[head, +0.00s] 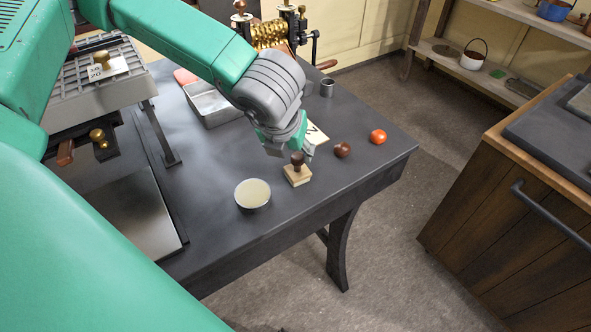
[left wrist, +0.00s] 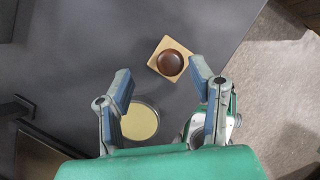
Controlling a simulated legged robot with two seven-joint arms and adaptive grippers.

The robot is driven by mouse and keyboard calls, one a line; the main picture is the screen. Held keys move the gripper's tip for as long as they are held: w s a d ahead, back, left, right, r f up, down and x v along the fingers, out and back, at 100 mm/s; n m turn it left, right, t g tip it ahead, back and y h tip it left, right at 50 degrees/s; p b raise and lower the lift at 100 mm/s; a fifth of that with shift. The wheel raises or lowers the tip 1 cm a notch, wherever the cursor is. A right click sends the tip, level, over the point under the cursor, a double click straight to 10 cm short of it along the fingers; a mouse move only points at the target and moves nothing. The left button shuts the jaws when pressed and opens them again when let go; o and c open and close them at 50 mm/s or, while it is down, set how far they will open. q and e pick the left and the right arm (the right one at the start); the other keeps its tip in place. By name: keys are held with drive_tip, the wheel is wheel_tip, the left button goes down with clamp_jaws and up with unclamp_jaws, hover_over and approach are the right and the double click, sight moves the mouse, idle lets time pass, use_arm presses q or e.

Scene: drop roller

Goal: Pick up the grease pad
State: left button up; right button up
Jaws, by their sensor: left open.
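A small square wooden block with a dark brown knob on top, which looks like the grease pad (head: 297,175), stands upright on the dark table near its front edge. In the left wrist view its knob (left wrist: 171,62) is seen from above, near the gap between the fingertips. My left gripper (head: 288,149) is open and empty, just above and behind the block in the head view. I cannot tell whether it touches the knob. A round tin with a cream-coloured top (head: 253,194) stands left of the block; it also shows in the left wrist view (left wrist: 140,122). My right gripper is not in view.
A white card (head: 318,135), a brown ball (head: 342,150) and a red-orange ball (head: 378,136) lie right of the block. A metal tray (head: 212,107), a small metal cup (head: 327,89) and a brass roller machine (head: 272,35) stand farther back. The front table (head: 330,195) is clear.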

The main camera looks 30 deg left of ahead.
sight(300, 159)
use_arm(q)
drive_tip(key=x, duration=0.3)
drive_tip(key=shift+a, duration=0.25)
drive_tip(key=shift+w+d+f, duration=0.1)
drive_tip(key=shift+w+d, duration=0.1)
drive_tip(key=shift+d, duration=0.4)
drive_tip(key=shift+w+d+f, duration=0.1)
drive_tip(key=shift+w+d, duration=0.05)
drive_tip(key=shift+d, duration=0.4)
drive_tip(key=shift+d+r, duration=0.15)
drive_tip(key=shift+d, duration=0.05)
drive_tip(key=shift+s, duration=0.1)
drive_tip(key=c, duration=0.5)
drive_tip(key=shift+a, duration=0.25)
clamp_jaws()
drive_tip(key=shift+a+f, duration=0.25)
drive_tip(key=shift+a, duration=0.6)
drive_tip(key=r, duration=0.3)
drive_tip(key=d+r+p, duration=0.1)
drive_tip(key=r, duration=0.5)
drive_tip(key=shift+d, duration=0.15)
drive_tip(key=shift+r, duration=0.35)
drive_tip(key=shift+a+r, duration=0.2)
drive_tip(key=shift+a, duration=0.25)
drive_tip(key=shift+d, duration=0.4)
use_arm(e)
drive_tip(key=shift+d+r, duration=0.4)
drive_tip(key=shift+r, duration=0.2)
